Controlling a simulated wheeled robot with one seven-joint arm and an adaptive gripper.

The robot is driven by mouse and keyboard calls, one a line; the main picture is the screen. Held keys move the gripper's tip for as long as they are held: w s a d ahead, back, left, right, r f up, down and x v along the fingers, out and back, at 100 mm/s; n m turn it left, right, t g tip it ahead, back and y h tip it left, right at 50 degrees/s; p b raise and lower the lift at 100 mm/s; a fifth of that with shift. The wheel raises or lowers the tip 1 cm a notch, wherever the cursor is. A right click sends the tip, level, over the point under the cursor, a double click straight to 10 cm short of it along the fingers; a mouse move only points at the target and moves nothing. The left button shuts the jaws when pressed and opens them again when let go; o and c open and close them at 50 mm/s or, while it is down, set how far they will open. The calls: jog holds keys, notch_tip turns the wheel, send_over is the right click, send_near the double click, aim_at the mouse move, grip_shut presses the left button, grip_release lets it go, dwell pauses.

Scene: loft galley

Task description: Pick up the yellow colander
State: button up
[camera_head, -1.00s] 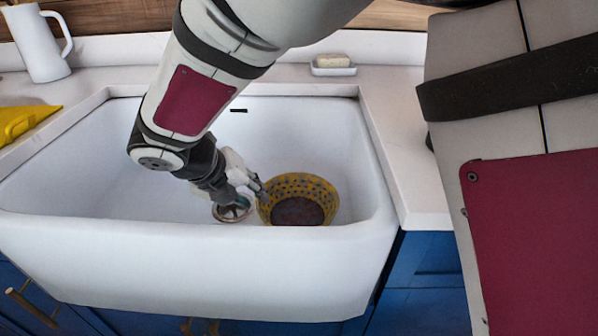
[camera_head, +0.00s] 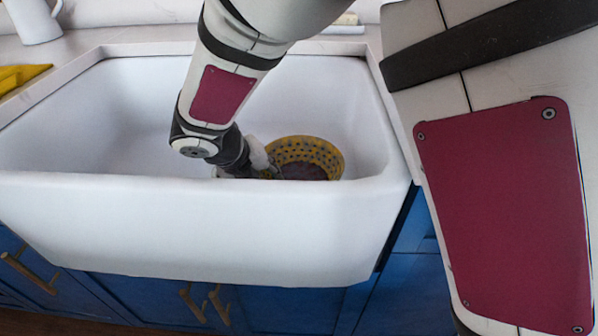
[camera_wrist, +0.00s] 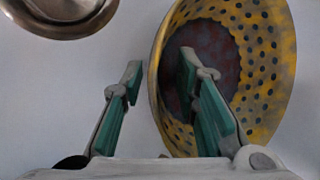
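The yellow colander (camera_head: 310,150) sits in the right part of the white sink, its lower part hidden by the sink's front wall. It is yellow with dark holes and a dark reddish inside. In the wrist view the colander (camera_wrist: 262,75) fills the right side. My gripper (camera_wrist: 159,62) is open, with its left finger outside the colander's left rim and its right finger in front of the colander's inside. The rim shows between the fingers; I cannot tell whether either finger touches it. In the head view my gripper is low in the sink, at the colander's left side, partly hidden.
The white sink (camera_head: 180,225) has high walls around my arm. A round metal drain (camera_wrist: 62,12) shows at the wrist view's top left. A white pitcher (camera_head: 32,20) and a yellow object (camera_head: 18,77) are on the left counter. The sink's left part is empty.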

grip_shut()
